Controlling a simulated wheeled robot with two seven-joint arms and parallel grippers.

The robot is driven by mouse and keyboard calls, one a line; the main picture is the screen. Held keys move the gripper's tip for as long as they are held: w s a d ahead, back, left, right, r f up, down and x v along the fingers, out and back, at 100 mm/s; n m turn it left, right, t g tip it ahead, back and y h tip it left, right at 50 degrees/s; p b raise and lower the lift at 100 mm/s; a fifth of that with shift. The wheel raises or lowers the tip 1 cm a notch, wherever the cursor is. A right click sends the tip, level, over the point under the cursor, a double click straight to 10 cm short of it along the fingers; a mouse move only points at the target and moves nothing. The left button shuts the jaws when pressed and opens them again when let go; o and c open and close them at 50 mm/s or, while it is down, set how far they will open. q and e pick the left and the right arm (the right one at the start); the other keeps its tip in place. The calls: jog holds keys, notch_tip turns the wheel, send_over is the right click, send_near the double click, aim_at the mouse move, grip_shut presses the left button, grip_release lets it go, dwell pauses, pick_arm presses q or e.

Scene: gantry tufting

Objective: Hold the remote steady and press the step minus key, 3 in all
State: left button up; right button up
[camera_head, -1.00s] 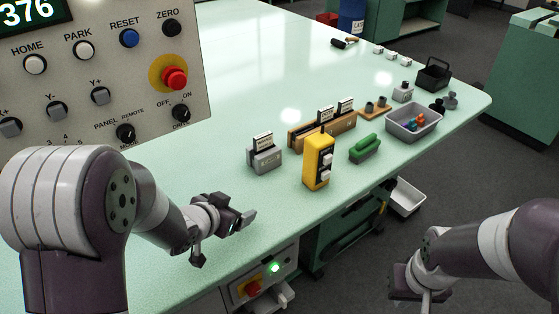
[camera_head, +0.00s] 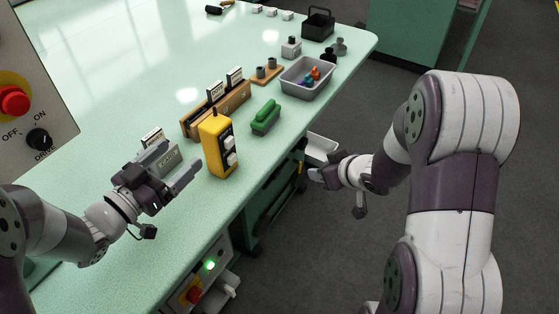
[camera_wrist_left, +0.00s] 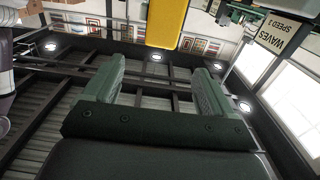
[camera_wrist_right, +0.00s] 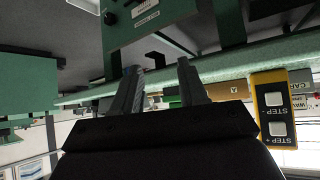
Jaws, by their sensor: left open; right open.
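The yellow remote (camera_head: 216,165) stands upright on the green table, with two white keys, an upper (camera_head: 228,142) and a lower (camera_head: 231,159), on its face. My left gripper (camera_head: 184,158) is open and empty, just left of the remote, fingers pointing toward it. The remote (camera_wrist_left: 166,22) shows ahead of the open fingers in the left wrist view. My right gripper (camera_head: 318,174) is open and empty, off the table's front edge, right of the remote. In the right wrist view the remote (camera_wrist_right: 258,88) is at the right, its keys marked STEP with plus and minus.
A grey card holder (camera_head: 160,161) stands behind my left gripper. A grey bin (camera_head: 292,86) stands farther back. The panel with a red button (camera_head: 14,101) is at left.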

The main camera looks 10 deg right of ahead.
aim_at(205, 132)
pick_arm(q)
jog(key=x, duration=1.2)
jog(key=shift+w+d, duration=0.25)
pick_arm(e)
jog(key=s+a+r+n+g+y, duration=0.1)
jog(key=s+a+r+n+y, duration=0.1)
jog(key=a+r+y, duration=0.5)
jog(key=a+y, duration=0.2)
jog(key=a, duration=0.1)
jog(key=shift+a+r+n, duration=0.25)
jog(key=shift+a+n, duration=0.05)
jog(key=shift+a, duration=0.1)
pick_arm(q)
jog(key=c, duration=1.3)
pick_arm(e)
jog(key=shift+c, duration=0.3)
grip_shut()
